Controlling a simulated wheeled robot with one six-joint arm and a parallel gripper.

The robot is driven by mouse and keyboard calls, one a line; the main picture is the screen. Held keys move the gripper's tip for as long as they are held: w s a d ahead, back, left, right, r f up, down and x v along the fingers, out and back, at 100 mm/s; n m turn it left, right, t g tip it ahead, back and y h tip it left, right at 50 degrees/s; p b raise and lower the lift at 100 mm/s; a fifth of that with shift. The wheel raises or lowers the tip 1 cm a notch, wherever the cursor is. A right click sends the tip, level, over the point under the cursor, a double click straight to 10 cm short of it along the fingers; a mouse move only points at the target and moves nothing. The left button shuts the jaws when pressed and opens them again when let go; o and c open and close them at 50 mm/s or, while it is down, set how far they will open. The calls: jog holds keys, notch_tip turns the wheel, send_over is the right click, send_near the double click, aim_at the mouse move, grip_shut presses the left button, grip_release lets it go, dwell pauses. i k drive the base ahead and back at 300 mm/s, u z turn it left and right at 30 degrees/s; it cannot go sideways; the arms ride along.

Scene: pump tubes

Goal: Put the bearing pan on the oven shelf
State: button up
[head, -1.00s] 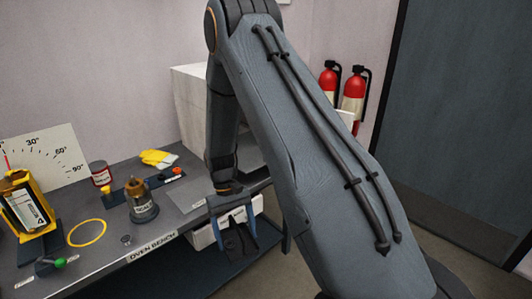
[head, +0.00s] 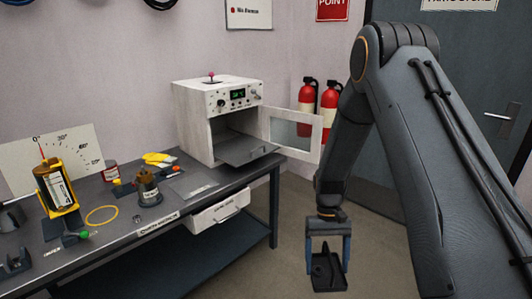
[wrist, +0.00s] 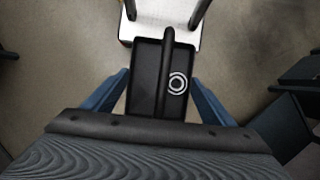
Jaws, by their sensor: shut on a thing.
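The bearing pan (head: 328,274) is a small dark tray with a raised bar along its middle. It hangs in my gripper (head: 328,256), which is shut on it, in front of and right of the bench, over the floor. In the wrist view the pan (wrist: 145,80) lies between the blue fingers of my gripper (wrist: 160,92), with a pale ring, the bearing (wrist: 178,83), on its right half. The white oven (head: 194,112) stands at the bench's back right. Its door (head: 306,121) is swung open to the right, and the grey oven shelf (head: 243,150) sticks out, bare.
The bench (head: 185,206) holds a brown-topped pot (head: 148,190), a yellow ring (head: 101,215) and a yellow-framed device (head: 57,187). A white drawer (head: 220,212) juts out below its front edge. Fire extinguishers (head: 304,105) stand behind the oven door. Open floor lies right of the bench.

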aim_at(237, 149)
jog(key=z, duration=0.55)
jog(key=i, duration=1.15)
jog(key=u, duration=0.85)
jog(key=i, duration=0.55)
jog(key=u, duration=0.6)
